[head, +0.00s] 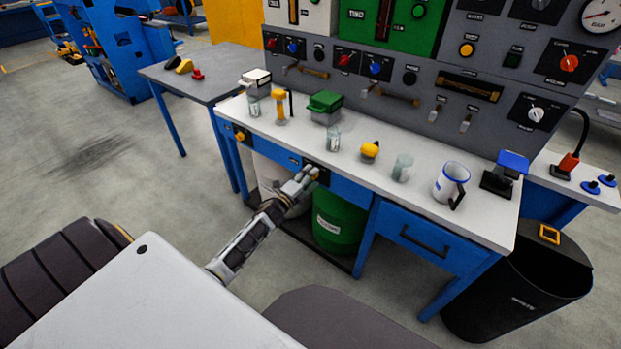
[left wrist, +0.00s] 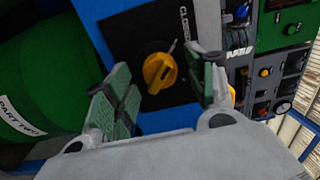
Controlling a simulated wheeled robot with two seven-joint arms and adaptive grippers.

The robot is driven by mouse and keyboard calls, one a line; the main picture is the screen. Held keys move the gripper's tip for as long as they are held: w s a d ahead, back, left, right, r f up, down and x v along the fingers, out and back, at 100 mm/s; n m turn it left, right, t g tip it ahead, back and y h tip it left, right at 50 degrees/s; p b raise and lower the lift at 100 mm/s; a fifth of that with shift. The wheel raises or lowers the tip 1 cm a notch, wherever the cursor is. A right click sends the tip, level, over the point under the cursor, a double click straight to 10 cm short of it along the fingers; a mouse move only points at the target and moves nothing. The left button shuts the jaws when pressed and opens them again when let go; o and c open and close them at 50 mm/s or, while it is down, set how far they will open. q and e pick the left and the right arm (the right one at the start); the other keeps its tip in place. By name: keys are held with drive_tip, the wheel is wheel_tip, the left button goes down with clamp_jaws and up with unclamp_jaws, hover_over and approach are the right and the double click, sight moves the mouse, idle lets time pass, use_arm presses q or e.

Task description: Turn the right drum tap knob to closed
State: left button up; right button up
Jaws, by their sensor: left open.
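The right drum tap knob is a yellow knob (left wrist: 160,72) on a black plate (left wrist: 140,32) on the blue bench front. In the left wrist view its ridge lies aslant, and the word CLOSED stands at the upper right of it. In the head view the plate (head: 324,177) shows just past my left gripper (head: 306,177), which hides the knob. My left gripper (left wrist: 163,92) is open, with one finger on each side of the knob in the wrist view. I cannot tell whether a finger touches it. My right gripper is not in view.
A green drum (head: 338,222) stands under the bench, with a white drum (head: 270,178) left of it. Another yellow knob (head: 240,136) sits further left on the bench front. Jars and a mug (head: 449,184) stand on the white top. A drawer handle (head: 424,240) juts out at right.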

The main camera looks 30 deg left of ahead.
use_arm(q)
drive_tip(key=s, duration=1.1)
drive_tip(key=shift+s+a, duration=0.35)
drive_tip(key=shift+a, duration=0.1)
drive_tip(key=shift+n, duration=0.3)
idle(0.6)
